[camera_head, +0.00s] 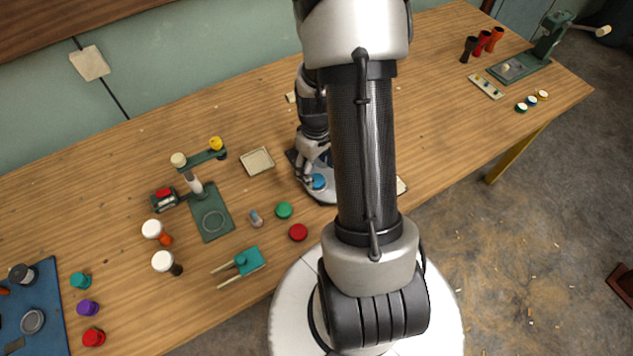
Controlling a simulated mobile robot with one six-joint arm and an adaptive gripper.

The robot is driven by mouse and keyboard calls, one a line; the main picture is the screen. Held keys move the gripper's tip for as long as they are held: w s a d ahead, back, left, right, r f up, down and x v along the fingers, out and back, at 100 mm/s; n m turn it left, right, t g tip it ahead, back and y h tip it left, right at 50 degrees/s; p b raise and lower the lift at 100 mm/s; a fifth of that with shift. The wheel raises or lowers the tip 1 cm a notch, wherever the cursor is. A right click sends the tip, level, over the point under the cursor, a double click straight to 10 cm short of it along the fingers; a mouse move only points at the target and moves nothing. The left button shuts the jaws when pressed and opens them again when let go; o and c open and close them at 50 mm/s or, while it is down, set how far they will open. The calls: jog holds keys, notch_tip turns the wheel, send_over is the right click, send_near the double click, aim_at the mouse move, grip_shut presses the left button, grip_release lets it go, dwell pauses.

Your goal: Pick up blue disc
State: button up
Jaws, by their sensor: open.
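The blue disc (317,181) lies on a dark plate or stand (327,197) near the middle of the wooden table. My gripper (308,176) is pointed down at the disc's left and upper side, with its fingers close to it. The fingers look apart; whether they touch the disc cannot be told. My own arm hides the area right of the disc and part of the plate.
A green disc (284,210) and a red disc (298,232) lie to the lower left. A green press stand (211,211), a beige tray (257,161) and a teal clamp (250,261) stand left. Goblet drums (483,43) stand at the far right.

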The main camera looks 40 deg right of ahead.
aim_at(317, 180)
notch_tip(317, 180, down, 4)
jog(key=shift+s+f+b, duration=0.15)
jog(key=shift+f+b, duration=0.05)
jog(key=shift+b, duration=0.7)
jog(key=shift+a+r, duration=0.1)
jog(key=c, duration=1)
jog(key=shift+o, duration=0.2)
